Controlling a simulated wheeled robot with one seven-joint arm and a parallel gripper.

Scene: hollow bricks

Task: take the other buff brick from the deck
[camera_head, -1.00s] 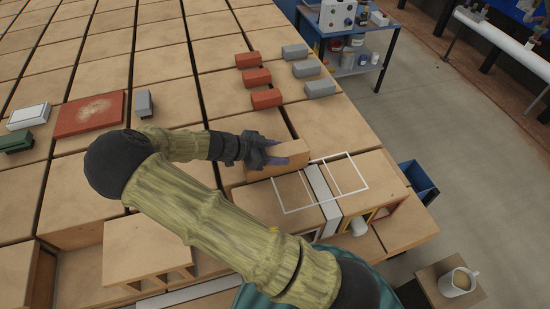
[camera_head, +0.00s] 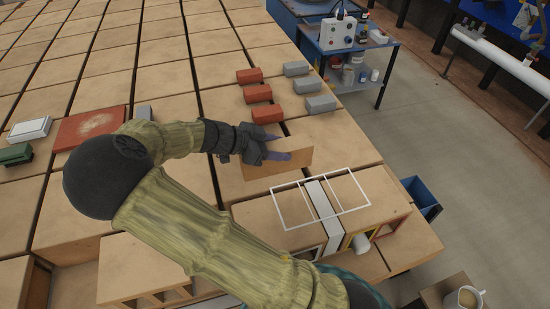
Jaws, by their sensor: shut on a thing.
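My gripper (camera_head: 291,147) is shut on a buff brick (camera_head: 279,169), with its purple fingers at the brick's upper part. The brick is tilted in the view and appears to be held just above the tan deck (camera_head: 340,132). Part of its top is hidden by the fingers. I cannot make out a second loose buff brick; my arm covers much of the near deck.
A white outlined frame (camera_head: 368,208) lies just right of the brick, across a grey strip (camera_head: 322,205). Several red bricks (camera_head: 258,93) and grey bricks (camera_head: 308,85) stand behind. A red plate (camera_head: 92,130) lies left. A blue bin (camera_head: 424,199) is beyond the right edge.

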